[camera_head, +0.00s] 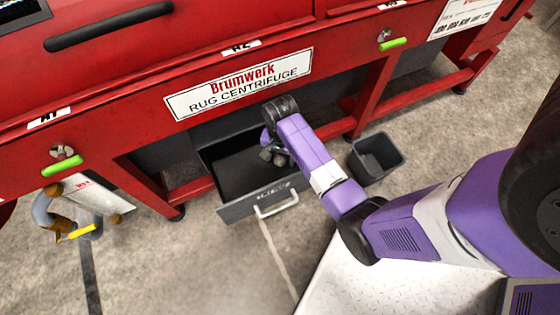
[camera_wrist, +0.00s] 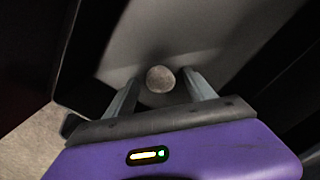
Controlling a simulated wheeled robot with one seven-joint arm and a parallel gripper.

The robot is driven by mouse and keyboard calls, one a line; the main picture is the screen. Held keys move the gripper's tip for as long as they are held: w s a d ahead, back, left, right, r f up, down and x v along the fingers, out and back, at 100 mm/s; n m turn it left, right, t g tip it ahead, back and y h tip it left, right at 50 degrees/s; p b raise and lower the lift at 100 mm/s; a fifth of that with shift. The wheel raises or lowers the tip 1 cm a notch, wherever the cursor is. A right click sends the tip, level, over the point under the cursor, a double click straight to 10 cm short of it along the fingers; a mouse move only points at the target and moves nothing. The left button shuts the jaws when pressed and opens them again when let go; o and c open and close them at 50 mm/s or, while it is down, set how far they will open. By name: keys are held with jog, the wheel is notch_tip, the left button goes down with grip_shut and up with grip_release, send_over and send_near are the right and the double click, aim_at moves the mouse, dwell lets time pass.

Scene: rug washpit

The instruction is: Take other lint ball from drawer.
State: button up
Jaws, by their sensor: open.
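The lint ball (camera_wrist: 160,79) is a small grey round thing on the drawer floor. In the wrist view it shows between and just beyond the two fingertips of my gripper (camera_wrist: 160,82). The fingers are apart, with nothing held; I cannot tell whether either touches the ball. In the head view the dark grey drawer (camera_head: 238,210) is pulled out under the red machine, and my gripper (camera_head: 276,158) reaches down into it. The ball is hidden there behind my arm. The drawer's pale floor also shows in the wrist view (camera_wrist: 190,25).
The red rug centrifuge (camera_head: 340,60) overhangs the drawer's back. The drawer's pale handle (camera_head: 276,204) sticks out in front. An empty dark bin (camera_head: 376,158) stands on the floor to the right. A red leg (camera_head: 372,95) rises behind the bin. Grey floor lies open at lower left.

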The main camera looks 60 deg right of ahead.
jog(key=shift+r, duration=0.1)
grip_shut()
